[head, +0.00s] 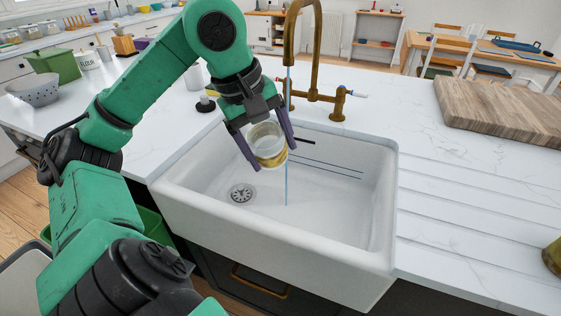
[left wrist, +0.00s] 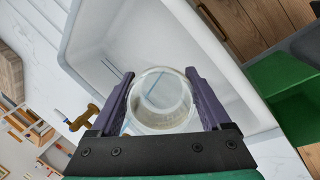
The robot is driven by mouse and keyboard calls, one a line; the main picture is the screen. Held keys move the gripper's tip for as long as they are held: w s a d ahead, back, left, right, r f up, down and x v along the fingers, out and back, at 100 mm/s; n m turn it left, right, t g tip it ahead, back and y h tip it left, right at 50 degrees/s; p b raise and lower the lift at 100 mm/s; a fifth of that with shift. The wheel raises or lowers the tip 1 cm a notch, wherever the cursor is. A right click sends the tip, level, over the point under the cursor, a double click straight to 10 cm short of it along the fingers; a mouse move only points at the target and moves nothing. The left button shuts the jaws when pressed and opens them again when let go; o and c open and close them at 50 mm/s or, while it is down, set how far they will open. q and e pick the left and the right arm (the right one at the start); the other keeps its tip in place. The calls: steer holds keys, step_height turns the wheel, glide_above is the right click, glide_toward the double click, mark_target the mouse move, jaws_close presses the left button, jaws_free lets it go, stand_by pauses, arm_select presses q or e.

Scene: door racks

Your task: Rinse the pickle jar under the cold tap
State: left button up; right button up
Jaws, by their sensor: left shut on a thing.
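A clear glass pickle jar (head: 266,140) with a yellowish band near its lower end is held over the white sink (head: 330,215). My left gripper (head: 269,157) is shut on the jar, with one purple finger on each side. In the left wrist view the jar (left wrist: 161,98) sits between the fingers, its round opening facing the camera. The brass tap (head: 318,97) stands behind the sink, with a blue-tipped handle at right. A thin blue water stream (head: 287,185) falls into the sink along the jar's right side; I cannot tell whether it touches the jar. My right gripper is out of view.
The sink has a drain (head: 242,194) at left and a raised front wall. A wooden board (head: 505,105) lies on the worktop at right. A grey colander (head: 35,90) and a green box (head: 55,64) stand at left. The grooved worktop right of the sink is mostly clear.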

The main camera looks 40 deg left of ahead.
arm_select(q)
steer(key=shift+w+r, duration=0.1)
steer(key=shift+w+a+r+p, duration=0.1)
steer(key=shift+w+a+p, duration=0.05)
steer(key=shift+p, duration=0.3)
steer(key=w+a+f+p, duration=0.3)
steer(key=w+a+p, duration=0.4)
steer(key=w+p, duration=0.4)
steer(key=p, duration=0.4)
steer(key=shift+w, duration=0.25)
steer(key=shift+d, duration=0.15)
steer(key=shift+w+d+p, duration=0.3)
steer(key=shift+d+p, duration=0.15)
steer(key=shift+p, duration=0.1)
